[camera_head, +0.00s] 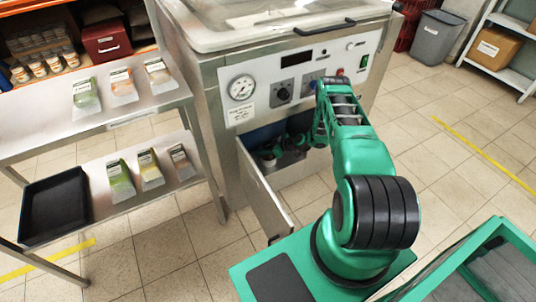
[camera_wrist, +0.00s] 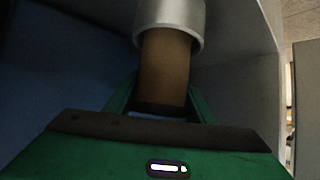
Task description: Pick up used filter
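The used filter (camera_wrist: 165,68) appears as a brown cylinder in the wrist view, its upper end inside a pale metal collar (camera_wrist: 170,22). My gripper (camera_wrist: 163,92) has one green finger on each side of the filter's lower part. The fingers look very close to its sides, but I cannot tell whether they press on it. In the head view my gripper (camera_head: 290,146) is inside the low, open compartment of the steel machine (camera_head: 210,95). It is dark there, and the filter cannot be made out clearly.
The compartment's door (camera_head: 263,197) hangs open left of my arm. A grey wall (camera_wrist: 245,95) is close on the right in the wrist view. A steel shelf (camera_head: 120,118) with several pouches and a black tray (camera_head: 55,205) stands left. Open floor lies right.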

